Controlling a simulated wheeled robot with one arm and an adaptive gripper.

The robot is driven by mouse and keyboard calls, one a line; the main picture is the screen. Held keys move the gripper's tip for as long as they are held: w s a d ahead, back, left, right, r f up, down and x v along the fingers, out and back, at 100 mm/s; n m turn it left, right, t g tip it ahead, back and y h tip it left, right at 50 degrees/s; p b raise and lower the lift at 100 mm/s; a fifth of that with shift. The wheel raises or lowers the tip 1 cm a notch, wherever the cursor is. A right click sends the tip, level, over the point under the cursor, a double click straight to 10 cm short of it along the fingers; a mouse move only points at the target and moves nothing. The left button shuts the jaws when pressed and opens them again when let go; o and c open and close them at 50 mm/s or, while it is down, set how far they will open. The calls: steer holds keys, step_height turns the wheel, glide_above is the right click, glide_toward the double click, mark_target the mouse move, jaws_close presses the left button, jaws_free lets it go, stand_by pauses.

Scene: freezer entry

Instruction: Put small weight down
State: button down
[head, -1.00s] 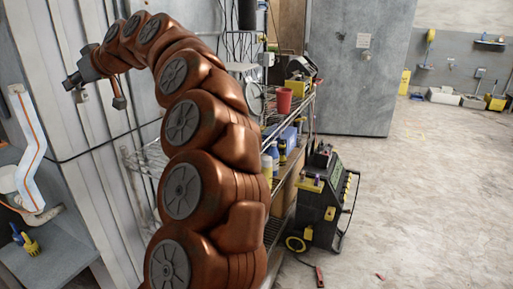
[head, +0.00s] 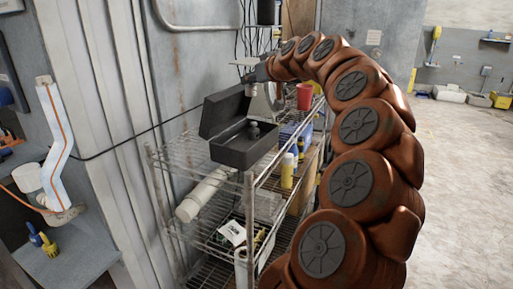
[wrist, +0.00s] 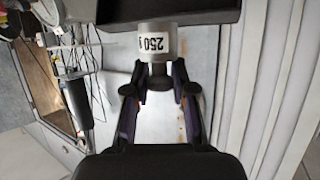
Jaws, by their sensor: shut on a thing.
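In the wrist view, a small grey weight (wrist: 155,42) marked "250" is at the fingertips of my gripper (wrist: 160,82), which is shut on it. In the head view, my gripper (head: 257,74) is at the end of the arched arm, above the open black case (head: 238,152) and near its raised lid. The held weight is hard to make out there. Another dark weight (head: 254,131) stands in the case. In the wrist view, a dark edge (wrist: 145,11), apparently of the case, lies just beyond the held weight.
The case sits on the top of a wire shelf rack (head: 190,151). Lower shelves hold a white roll (head: 203,195) and other items. Open floor lies to the right.

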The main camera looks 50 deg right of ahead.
steer(key=b, duration=0.2)
glide_above(242, 147)
step_height(242, 147, down, 10)
steer(key=shift+h, duration=0.4)
steer(key=shift+f+p, duration=0.55)
steer(key=shift+f, duration=4.6)
steer(key=shift+f, duration=0.15)
steer(key=c, duration=1)
jaws_free()
steer(key=shift+o, duration=0.2)
steer(key=shift+s+r, duration=0.15)
steer(key=shift+r, duration=0.1)
steer(key=b+v, duration=0.1)
steer(key=v, duration=1)
steer(key=shift+s+b, duration=0.3)
steer(key=shift+b, duration=0.1)
steer(key=shift+a+r, duration=0.1)
steer(key=shift+r, duration=0.05)
